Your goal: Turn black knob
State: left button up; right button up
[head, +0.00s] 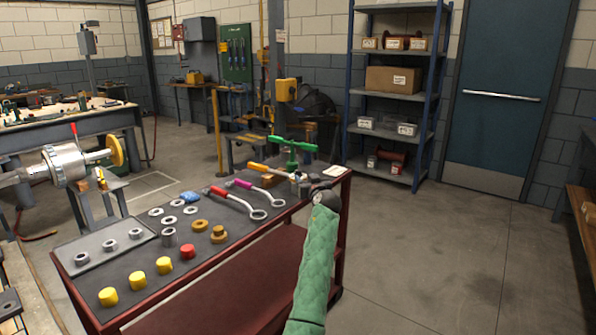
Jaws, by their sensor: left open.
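I cannot make out a black knob for certain anywhere in the head view. A silver casing (66,163) with a shaft, a yellow wheel (117,151) and a red-tipped lever (74,130) is at the left, apart from my gripper. My arm in a green padded sleeve rises from the bottom to a dark wrist. My left gripper (303,183) is small at its end, over the far end of the cart, near an orange-handled tool (265,170) and a green T-handle (292,146). It is open; its fingertips are hard to make out. My right gripper is not in view.
The red-framed cart (225,262) carries several rings, yellow and red caps, and wrenches with red (228,198) and purple (246,186) handles. Shelves (396,95) and a blue door (503,95) stand behind. The floor to the right (430,255) is clear.

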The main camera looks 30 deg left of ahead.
aim_at(299, 174)
pick_arm(q)
jog(key=shift+s+a, duration=0.25)
jog(key=shift+s, duration=0.1)
jog(key=shift+p+x, duration=0.45)
jog(key=shift+x, duration=3.3)
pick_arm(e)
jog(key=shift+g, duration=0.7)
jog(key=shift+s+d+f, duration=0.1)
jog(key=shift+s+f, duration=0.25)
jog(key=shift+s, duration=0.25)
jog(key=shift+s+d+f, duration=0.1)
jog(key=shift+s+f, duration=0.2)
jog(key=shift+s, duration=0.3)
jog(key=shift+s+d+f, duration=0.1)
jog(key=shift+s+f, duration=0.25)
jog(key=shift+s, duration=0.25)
pick_arm(q)
jog(key=shift+f, duration=0.15)
grip_shut()
